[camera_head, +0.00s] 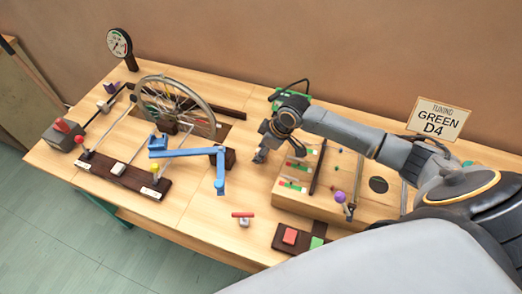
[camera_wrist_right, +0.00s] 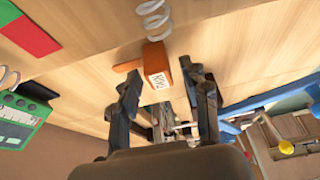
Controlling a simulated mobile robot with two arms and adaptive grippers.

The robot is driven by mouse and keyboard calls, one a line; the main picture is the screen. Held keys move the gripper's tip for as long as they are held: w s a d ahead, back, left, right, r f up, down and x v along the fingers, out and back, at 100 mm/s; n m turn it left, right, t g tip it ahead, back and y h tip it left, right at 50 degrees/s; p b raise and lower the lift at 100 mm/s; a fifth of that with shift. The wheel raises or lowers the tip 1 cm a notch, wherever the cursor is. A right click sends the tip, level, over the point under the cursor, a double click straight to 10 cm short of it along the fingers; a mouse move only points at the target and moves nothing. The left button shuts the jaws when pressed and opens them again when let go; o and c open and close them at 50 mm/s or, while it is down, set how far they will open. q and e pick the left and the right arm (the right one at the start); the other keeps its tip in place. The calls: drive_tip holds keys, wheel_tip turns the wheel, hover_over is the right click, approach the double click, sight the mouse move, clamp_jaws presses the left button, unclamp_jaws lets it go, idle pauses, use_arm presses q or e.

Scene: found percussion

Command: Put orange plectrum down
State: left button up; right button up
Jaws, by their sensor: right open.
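The orange plectrum is most likely the orange block (camera_wrist_right: 158,68) with a white label, in the right wrist view. It sits by a white coil spring and just past the fingertips of my right gripper (camera_wrist_right: 163,84). The fingers are apart, and I see nothing clamped between them. In the head view my right gripper (camera_head: 261,152) points down beside the left end of the wooden box. The orange block cannot be made out there. My left gripper is in neither view.
The wooden box (camera_head: 320,203) with red and green strips stands right of my gripper. A blue jointed bar (camera_head: 188,153) and a spoked wheel (camera_head: 175,103) stand to the left. A red-topped piece (camera_head: 243,216) lies in front. A green device (camera_head: 291,95) is behind.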

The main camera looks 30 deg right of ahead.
drive_tip(key=v, duration=1.1)
drive_tip(key=shift+d+r, duration=0.2)
drive_tip(key=shift+r, duration=0.1)
idle(0.8)
